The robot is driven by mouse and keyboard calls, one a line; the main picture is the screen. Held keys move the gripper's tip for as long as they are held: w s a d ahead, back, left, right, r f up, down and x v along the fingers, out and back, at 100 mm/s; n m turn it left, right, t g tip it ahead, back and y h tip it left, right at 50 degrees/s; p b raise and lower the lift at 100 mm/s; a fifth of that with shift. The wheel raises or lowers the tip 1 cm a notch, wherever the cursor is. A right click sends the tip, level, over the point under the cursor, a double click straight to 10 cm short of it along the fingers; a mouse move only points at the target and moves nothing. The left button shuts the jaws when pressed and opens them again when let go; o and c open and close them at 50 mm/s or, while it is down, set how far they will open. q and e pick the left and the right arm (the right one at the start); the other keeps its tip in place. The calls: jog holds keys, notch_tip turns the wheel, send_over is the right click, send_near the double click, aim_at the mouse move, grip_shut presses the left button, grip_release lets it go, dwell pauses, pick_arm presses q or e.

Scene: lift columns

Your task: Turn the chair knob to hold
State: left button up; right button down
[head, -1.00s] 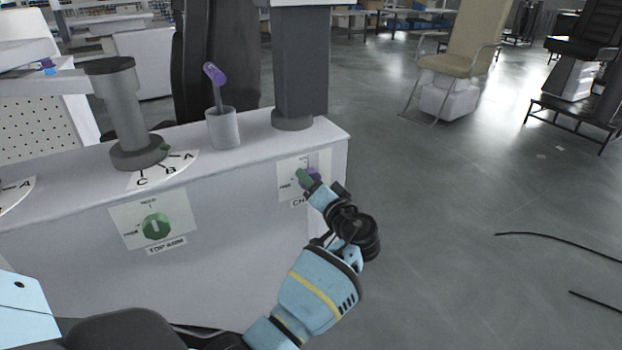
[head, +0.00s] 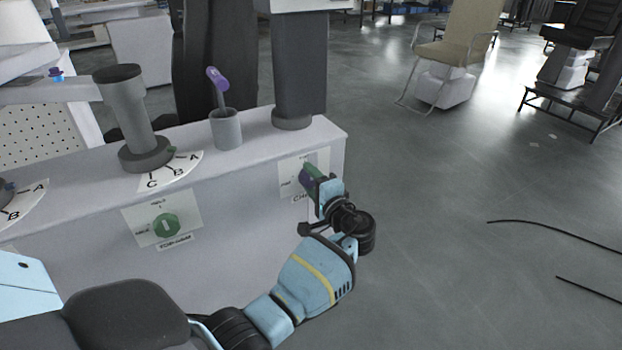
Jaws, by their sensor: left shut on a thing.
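The plate's lettering is partly covered by my gripper. My left gripper (head: 316,180) is at the knob and shut on it; the fingertips are small and partly hidden. The knob's green part slants from upper left to lower right, and its exact setting cannot be read. My right gripper is not in view.
A green top arm knob (head: 166,225) is on a second plate to the left. On the housing's top (head: 255,125) stand a grey cup (head: 226,130) with a purple-ended stick, and two dark columns. Open floor lies right; a beige chair (head: 456,52) stands behind.

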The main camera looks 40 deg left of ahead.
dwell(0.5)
pick_arm(q)
jog(key=o, duration=0.9)
jog(key=shift+o, duration=0.2)
jog(key=v, duration=0.8)
